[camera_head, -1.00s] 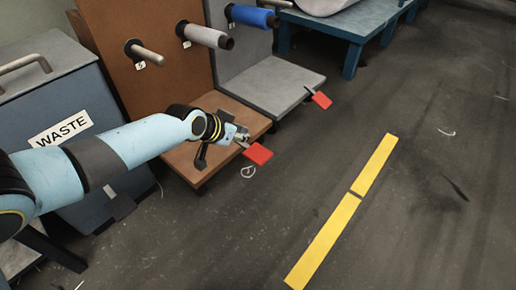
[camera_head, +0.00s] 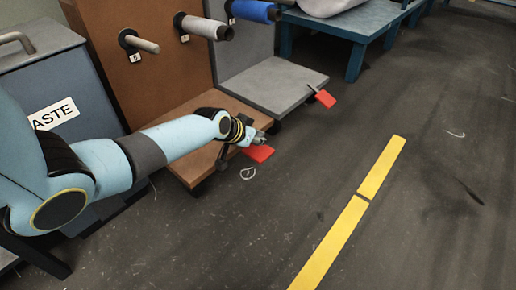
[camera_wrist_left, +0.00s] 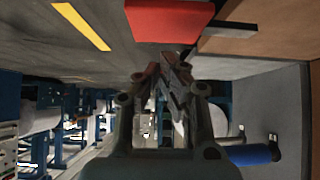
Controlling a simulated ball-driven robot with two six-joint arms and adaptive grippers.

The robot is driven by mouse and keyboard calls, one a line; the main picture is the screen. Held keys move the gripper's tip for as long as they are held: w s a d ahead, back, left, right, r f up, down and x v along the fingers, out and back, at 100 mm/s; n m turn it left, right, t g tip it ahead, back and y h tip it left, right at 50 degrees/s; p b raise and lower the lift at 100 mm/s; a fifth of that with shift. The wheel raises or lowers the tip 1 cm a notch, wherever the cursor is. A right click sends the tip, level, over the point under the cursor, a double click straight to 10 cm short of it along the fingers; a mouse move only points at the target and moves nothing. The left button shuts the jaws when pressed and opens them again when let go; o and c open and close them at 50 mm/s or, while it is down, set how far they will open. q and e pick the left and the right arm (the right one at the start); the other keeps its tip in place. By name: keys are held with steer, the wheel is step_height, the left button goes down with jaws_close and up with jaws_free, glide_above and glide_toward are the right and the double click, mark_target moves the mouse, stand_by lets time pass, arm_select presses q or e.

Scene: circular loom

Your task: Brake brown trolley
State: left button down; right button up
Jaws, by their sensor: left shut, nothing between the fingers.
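The brown trolley (camera_head: 160,88) has a tall back panel and a low base, with a red brake pedal (camera_head: 258,154) sticking out from the base's front edge. My left gripper (camera_head: 262,137) is shut and empty, just above and behind this pedal. The left wrist view shows the closed fingertips (camera_wrist_left: 172,62) close to the red pedal (camera_wrist_left: 168,20); I cannot tell whether they touch. The brown base (camera_wrist_left: 265,20) is beside it. My right gripper is not in view.
A grey trolley (camera_head: 272,84) with its own red pedal (camera_head: 325,98) stands close behind the brown one. A waste bin (camera_head: 50,80) is at the left. Open floor with a yellow line (camera_head: 335,240) lies to the right.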

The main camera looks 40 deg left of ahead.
arm_select(q)
steer(key=shift+f+b, duration=0.4)
steer(key=shift+f, duration=0.75)
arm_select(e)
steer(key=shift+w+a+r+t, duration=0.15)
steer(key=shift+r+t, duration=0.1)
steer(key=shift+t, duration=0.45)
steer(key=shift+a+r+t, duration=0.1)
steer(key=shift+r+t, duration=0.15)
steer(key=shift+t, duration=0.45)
